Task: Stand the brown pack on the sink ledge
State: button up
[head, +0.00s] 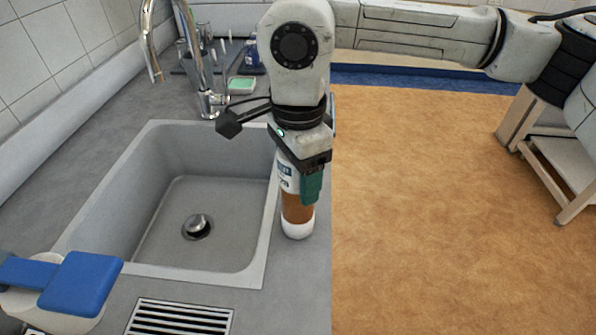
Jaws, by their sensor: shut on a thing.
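The brown pack (298,208) is an upright cylinder with a brown band, a white bottom and a white label above. It is at the sink's right side, over the grey sink ledge (307,275). My gripper (302,178) comes from above and is shut on the upper part of the pack, with a green finger in front of it. The top of the pack is hidden by the gripper. The pack's bottom appears at or very near the ledge surface; I cannot tell whether it touches.
The empty grey sink basin (200,215) is left of the pack. A chrome faucet (205,75), a green sponge box (241,85) and glassware (205,40) stand behind. A blue-handled item (80,283) and a drain grille (180,318) are in front. A wooden stool (560,165) stands right on brown floor.

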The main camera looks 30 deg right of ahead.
jog(key=o, duration=1.4)
jog(key=shift+o, duration=0.2)
jog(key=shift+r, duration=0.1)
notch_tip(320, 180, up, 12)
jog(key=shift+r, duration=0.1)
